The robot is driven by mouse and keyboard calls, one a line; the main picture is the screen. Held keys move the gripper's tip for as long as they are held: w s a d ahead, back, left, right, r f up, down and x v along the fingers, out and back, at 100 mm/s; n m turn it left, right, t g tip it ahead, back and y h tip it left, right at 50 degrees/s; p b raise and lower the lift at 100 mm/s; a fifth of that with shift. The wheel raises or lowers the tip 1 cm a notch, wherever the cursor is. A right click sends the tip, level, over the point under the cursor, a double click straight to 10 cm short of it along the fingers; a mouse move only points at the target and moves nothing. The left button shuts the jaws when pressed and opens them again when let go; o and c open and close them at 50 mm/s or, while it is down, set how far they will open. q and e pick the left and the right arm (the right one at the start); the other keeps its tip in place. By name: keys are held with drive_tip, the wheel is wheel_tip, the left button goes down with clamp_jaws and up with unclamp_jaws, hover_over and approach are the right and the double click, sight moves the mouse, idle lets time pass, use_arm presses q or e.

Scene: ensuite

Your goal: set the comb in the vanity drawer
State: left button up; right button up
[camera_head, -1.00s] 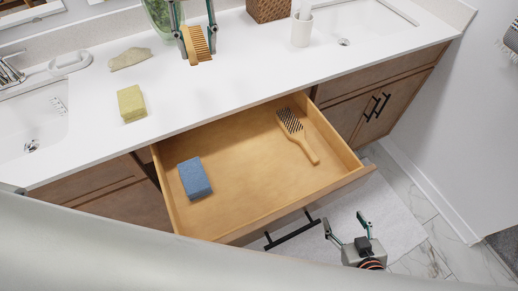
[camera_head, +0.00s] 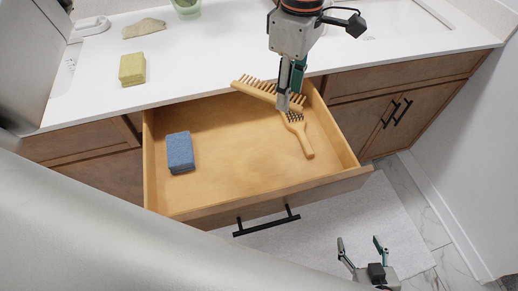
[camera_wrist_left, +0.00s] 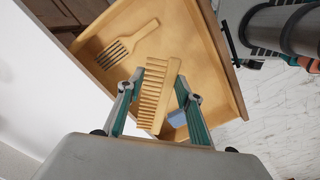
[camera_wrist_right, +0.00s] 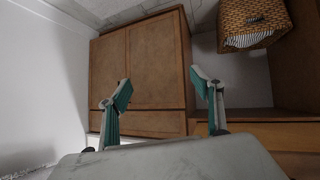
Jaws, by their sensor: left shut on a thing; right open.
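The wooden comb (camera_head: 256,91) is held by my left gripper (camera_head: 291,98) over the back right part of the open vanity drawer (camera_head: 235,185). In the left wrist view the comb (camera_wrist_left: 160,95) lies across between the two fingers, teeth to the left. It looks above the drawer floor; its exact height is hard to tell. In the head view it partly covers the wooden hairbrush (camera_head: 299,136) in the drawer. A blue sponge (camera_head: 180,152) lies at the drawer's left. My right gripper (camera_head: 361,246) is open and empty, low in front of the drawer.
A yellow sponge (camera_head: 132,68), a beige cloth (camera_head: 144,27) and a green cup (camera_head: 186,8) stand on the white countertop (camera_head: 215,55). The drawer's middle is clear. A woven basket (camera_wrist_right: 253,22) shows in the right wrist view.

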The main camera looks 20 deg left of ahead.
sight(281, 152)
use_arm(q)
wheel_tip(281, 152, down, 20)
drive_tip(key=shift+r+b, duration=0.25)
drive_tip(key=shift+b, duration=0.4)
drive_tip(key=o, duration=0.5)
drive_tip(key=shift+f, duration=0.15)
drive_tip(key=o, duration=0.4)
wheel_tip(281, 152, up, 12)
drive_tip(key=shift+r+p, duration=0.2)
drive_tip(key=shift+p, duration=0.2)
